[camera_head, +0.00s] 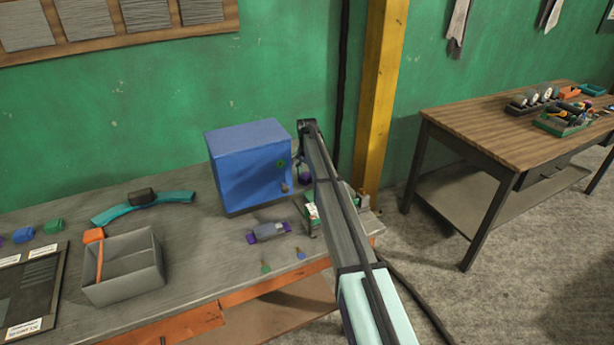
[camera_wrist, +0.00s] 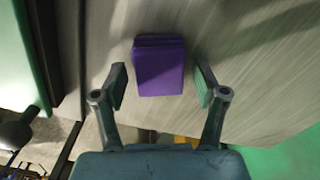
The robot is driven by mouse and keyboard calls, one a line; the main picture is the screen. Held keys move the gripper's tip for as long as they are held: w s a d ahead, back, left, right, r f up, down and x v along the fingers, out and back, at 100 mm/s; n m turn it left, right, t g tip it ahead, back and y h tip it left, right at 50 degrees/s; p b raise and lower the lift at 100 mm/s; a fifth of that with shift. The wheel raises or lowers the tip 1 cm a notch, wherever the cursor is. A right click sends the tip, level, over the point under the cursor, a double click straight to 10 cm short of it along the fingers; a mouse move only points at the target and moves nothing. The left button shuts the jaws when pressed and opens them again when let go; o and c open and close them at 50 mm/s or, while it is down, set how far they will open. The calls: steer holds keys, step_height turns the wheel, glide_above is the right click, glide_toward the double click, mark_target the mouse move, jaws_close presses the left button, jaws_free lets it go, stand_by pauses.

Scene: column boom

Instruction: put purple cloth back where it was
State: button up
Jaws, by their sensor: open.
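The purple cloth (camera_wrist: 160,68) is a small folded block on a grey streaked surface in the wrist view. My gripper (camera_wrist: 161,82) is open, with one finger on each side of the cloth. A gap shows between each finger and the cloth, so neither finger appears to touch it. In the head view my arm reaches over the workbench (camera_head: 190,215) beside the blue box (camera_head: 250,165) and hides most of the gripper. A small purple patch shows between the box and my arm; I cannot tell whether it is the cloth.
A grey-and-purple item (camera_head: 268,231) and two small keys or tags lie before the box. A grey divided bin (camera_head: 124,275) and a teal curved piece (camera_head: 170,199) are at left. A yellow post (camera_head: 380,90) stands behind my arm. A wooden table (camera_head: 500,135) is at right.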

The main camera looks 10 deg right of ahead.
mark_target(307, 175)
step_height(307, 175, up, 12)
steer(key=b, duration=0.4)
steer(key=shift+r, duration=0.2)
